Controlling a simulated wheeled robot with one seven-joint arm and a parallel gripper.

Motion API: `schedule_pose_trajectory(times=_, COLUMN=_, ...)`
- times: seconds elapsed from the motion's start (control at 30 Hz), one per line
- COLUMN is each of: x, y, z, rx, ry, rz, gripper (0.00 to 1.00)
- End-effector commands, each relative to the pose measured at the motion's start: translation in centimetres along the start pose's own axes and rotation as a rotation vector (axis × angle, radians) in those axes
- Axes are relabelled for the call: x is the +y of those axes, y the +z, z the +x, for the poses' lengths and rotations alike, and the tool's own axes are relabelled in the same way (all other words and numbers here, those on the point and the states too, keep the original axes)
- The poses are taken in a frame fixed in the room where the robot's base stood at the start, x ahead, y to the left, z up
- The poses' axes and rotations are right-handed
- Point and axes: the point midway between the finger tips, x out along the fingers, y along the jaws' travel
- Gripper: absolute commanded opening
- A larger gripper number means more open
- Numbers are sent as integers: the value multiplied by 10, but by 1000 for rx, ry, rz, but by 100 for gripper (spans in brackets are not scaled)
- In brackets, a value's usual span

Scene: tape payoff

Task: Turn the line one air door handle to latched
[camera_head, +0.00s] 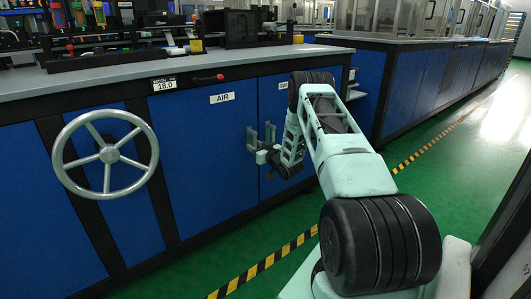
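The air door (205,150) is a blue cabinet panel under a white label reading AIR (222,98). A grey upright handle (251,138) stands out at its right edge, near the seam with the door to the right. A second grey upright piece (270,132) shows just right of the seam. My gripper (261,156) is at the lower end of these handles, small and partly hidden by my wrist. I cannot tell whether it touches the air door handle or whether its fingers are open or shut.
A large grey handwheel (108,154) is on the cabinet at left. A red-tipped lever (208,78) and a display reading 18.0 (164,85) are along the counter's front edge. Yellow-black tape (264,264) crosses the green floor, which is clear at right.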

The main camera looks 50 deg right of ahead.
Motion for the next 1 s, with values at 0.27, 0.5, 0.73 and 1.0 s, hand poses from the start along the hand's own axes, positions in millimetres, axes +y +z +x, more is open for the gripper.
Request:
schedule_pose_trajectory(times=0.27, x=1, y=-3, z=-53, rx=-4, ry=3, rz=2, gripper=36)
schedule_pose_trajectory(times=0.5, x=1, y=-2, z=-110, rx=-5, ry=3, rz=3, gripper=36)
schedule_pose_trajectory(times=0.73, x=1, y=-1, z=-152, rx=-2, ry=2, rz=0, gripper=36)
schedule_pose_trajectory(times=1.0, x=0, y=0, z=-169, rx=-1, ry=1, rz=0, gripper=36)
